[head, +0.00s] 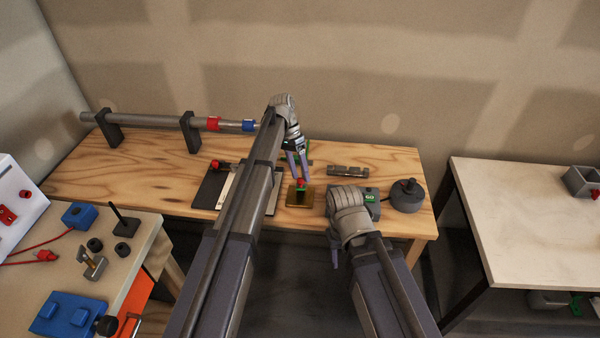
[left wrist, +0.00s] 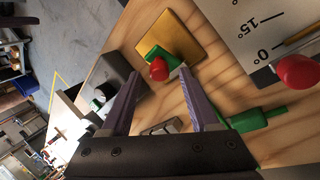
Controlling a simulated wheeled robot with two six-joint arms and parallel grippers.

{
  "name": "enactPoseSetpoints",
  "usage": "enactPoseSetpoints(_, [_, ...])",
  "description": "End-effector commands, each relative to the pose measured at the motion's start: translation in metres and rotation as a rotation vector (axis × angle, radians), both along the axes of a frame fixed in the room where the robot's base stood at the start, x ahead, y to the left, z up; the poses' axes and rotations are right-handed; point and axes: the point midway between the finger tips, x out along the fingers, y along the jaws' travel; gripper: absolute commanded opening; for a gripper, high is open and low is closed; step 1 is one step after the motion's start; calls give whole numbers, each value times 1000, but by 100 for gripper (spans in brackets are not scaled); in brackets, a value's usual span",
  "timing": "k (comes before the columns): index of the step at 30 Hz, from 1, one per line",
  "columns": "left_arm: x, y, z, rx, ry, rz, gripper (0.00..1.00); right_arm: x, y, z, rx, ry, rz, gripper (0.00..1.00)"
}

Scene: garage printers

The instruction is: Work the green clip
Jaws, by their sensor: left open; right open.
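A brass plate (head: 291,198) lies on the wooden bench. It bears a green piece with a red knob (head: 301,182); in the left wrist view the green piece (left wrist: 160,52) and its red knob (left wrist: 158,69) show between my fingertips. Another green part (left wrist: 258,115) lies on the wood beside my right-hand finger in that view. I cannot tell for sure which is the green clip. My left gripper (head: 299,178) is open and empty, pointing down above the plate; contact is unclear. My right gripper (head: 335,261) hangs near the bench's front edge, mostly hidden by its wrist.
A grey box with a green label (head: 370,197) and a dark round weight (head: 407,196) stand right of the plate. An angle-marked board (left wrist: 262,30) lies beside it. A pipe on two stands (head: 150,120) runs along the back left. The bench's right rear (head: 390,160) is clear.

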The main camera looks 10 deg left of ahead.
Motion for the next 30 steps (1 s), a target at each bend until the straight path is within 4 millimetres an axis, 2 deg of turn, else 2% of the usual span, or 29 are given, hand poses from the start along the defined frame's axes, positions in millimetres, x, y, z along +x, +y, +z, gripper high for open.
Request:
enactPoseSetpoints(9, [13, 11, 42, 0, 0, 0, 61, 0, 0, 42, 0, 0, 0, 50])
enactPoseSetpoints(15, [21, 17, 62, 0, 0, 1, 61, 0, 0, 62, 0, 0, 0, 50])
enactPoseSetpoints(30, [17, 22, 63, 5, -13, 14, 62, 0, 0, 64, 0, 0, 1, 50])
